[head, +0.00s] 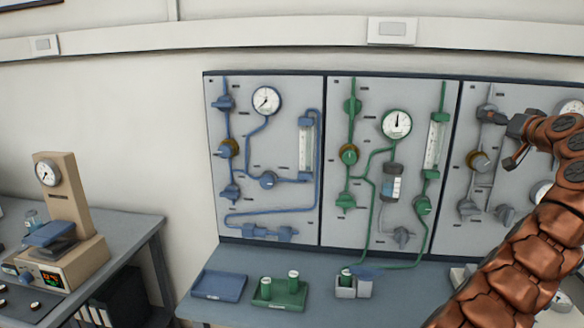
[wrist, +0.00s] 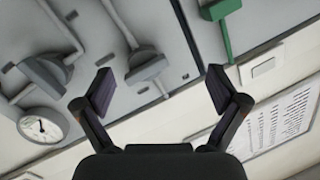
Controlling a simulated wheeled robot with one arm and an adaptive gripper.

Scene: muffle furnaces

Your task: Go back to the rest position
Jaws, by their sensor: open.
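My gripper (head: 506,138) is at the right of the head view, at the end of my copper-coloured arm. It is in front of the grey right-hand panel (head: 480,218), near that panel's upper valves. In the wrist view my gripper (wrist: 160,88) has its two dark fingers spread wide, with nothing between them. Beyond the fingers are grey panel valves (wrist: 48,72), a round gauge (wrist: 42,126) and a green pipe end (wrist: 222,10). Whether the fingers touch the panel cannot be told; no contact shows.
A blue-piped panel (head: 290,205) and a green-piped panel (head: 375,90) stand left of my arm. A beige instrument (head: 68,200) stands on the left table.

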